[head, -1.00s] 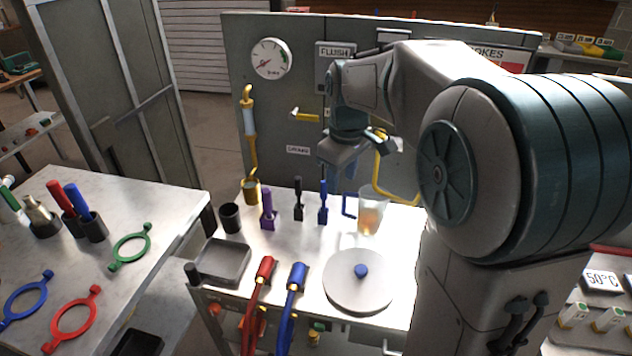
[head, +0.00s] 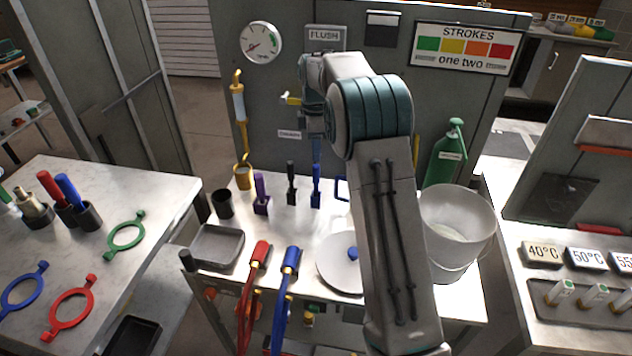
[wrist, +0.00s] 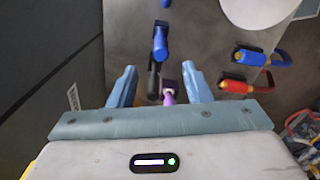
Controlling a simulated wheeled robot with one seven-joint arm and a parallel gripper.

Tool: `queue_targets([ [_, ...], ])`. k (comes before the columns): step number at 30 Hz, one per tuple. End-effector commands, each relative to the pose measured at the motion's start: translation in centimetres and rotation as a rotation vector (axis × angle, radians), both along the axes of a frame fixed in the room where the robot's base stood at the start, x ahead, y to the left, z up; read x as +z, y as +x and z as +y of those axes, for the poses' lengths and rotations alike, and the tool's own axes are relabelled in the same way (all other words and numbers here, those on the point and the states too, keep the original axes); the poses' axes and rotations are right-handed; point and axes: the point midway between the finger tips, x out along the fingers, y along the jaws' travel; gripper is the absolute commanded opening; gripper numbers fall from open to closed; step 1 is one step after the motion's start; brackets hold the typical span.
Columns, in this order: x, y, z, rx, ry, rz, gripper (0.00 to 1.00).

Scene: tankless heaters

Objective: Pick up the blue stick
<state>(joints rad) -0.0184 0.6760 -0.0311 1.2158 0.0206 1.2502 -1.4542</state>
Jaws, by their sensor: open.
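A slim blue stick (head: 315,185) stands upright at the back of the middle table, with its lower end in a small blue block. A black stick (head: 291,186) and a purple stick (head: 262,195) stand to its left. My gripper (head: 315,140) is above the blue stick and partly hidden by my arm. In the wrist view my gripper (wrist: 160,78) is open and empty. There the blue stick (wrist: 160,42) shows beyond the fingertips, while the black stick (wrist: 153,82) and purple stick (wrist: 169,92) appear between the fingers.
A grey tray (head: 218,246), black cup (head: 223,203), and red (head: 261,255) and blue (head: 291,262) hose handles are on the table. A round lid (head: 336,262) sits at its front. A panel stands close behind. A large bucket (head: 458,225) is to the right.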

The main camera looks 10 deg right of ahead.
Motion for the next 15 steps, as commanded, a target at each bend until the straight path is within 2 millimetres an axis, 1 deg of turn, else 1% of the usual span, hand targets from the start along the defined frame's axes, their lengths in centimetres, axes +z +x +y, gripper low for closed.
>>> queue_targets([
  [1,-1.2,-0.1,0.0,0.000,0.000,0.005,0.45],
  [3,-2.7,-0.1,0.0,-0.001,0.000,0.005,0.45],
  [6,-4.2,-0.1,0.0,-0.002,-0.001,0.003,0.45],
  [9,-5.3,0.0,0.0,-0.002,0.000,0.001,0.45],
  [13,-6.0,-0.1,0.0,-0.002,0.000,0.002,0.45],
  [15,-6.7,-0.1,0.0,-0.002,0.000,0.002,0.45],
])
